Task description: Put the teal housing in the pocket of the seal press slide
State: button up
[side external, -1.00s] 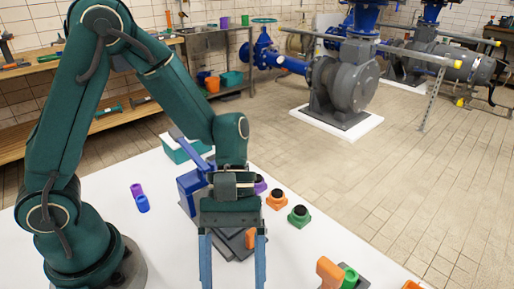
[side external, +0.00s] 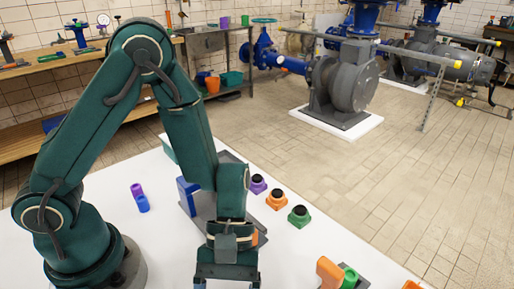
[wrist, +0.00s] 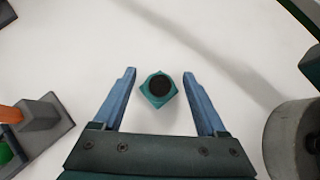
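The teal housing (wrist: 153,99), with a round black top, stands on the white table in the wrist view. My gripper (wrist: 159,74) is open, with one blue finger on each side of the housing and a gap to both. In the side external view my gripper (side external: 227,283) is at the bottom edge, its fingers cut off, and the teal housing is not visible. The seal press, with a blue upright (side external: 187,196) and grey base (side external: 200,215), stands behind my arm. My arm hides much of it, and I cannot make out the slide's pocket.
Purple (side external: 258,186), orange (side external: 276,201) and green (side external: 299,217) housings with black tops stand in a row right of the press. A fixture with an orange handle (side external: 329,271) stands at the lower right. Small purple and blue cylinders (side external: 142,204) stand left of the press.

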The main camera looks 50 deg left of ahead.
grip_shut()
jog(key=shift+r, duration=0.1)
